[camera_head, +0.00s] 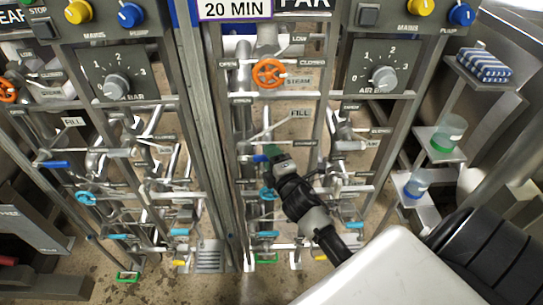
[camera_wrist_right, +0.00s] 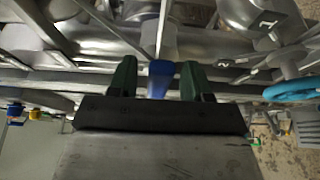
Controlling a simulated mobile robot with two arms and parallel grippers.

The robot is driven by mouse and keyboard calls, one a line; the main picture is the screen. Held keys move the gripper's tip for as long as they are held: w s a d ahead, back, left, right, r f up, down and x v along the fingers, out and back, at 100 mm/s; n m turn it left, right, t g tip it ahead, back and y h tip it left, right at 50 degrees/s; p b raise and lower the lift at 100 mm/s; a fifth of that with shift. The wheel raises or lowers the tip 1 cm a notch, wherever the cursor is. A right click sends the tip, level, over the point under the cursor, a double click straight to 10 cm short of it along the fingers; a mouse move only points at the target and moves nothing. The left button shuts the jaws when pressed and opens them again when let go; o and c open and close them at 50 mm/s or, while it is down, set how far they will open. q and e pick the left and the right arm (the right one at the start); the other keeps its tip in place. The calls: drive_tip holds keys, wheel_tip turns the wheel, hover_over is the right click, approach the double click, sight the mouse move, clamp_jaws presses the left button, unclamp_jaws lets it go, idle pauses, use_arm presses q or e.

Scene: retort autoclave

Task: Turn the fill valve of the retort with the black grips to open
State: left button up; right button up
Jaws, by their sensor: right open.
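The right-hand retort's front has a FILL label (camera_head: 300,113). Below it a blue valve lever (camera_head: 259,158) shows, partly hidden by my right gripper (camera_head: 272,151). In the right wrist view, a blue lever end (camera_wrist_right: 159,80) lies between the two green fingertips of my right gripper (camera_wrist_right: 158,78), with a gap on each side. The fingers are open and not closed on it. The left-hand retort has its own FILL label (camera_head: 73,121) and blue lever (camera_head: 56,164). I cannot make out black grips on either retort. My left gripper is not in view.
An orange steam handwheel (camera_head: 268,73) sits above the lever. A light blue handwheel (camera_head: 268,194) is close below; one also shows in the wrist view (camera_wrist_right: 292,90). Pipes and grey frame posts (camera_head: 207,130) crowd the space. Shelves with bottles (camera_head: 448,132) stand at right.

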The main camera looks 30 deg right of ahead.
drive_tip(key=shift+w, duration=0.15)
clamp_jaws()
idle(0.4)
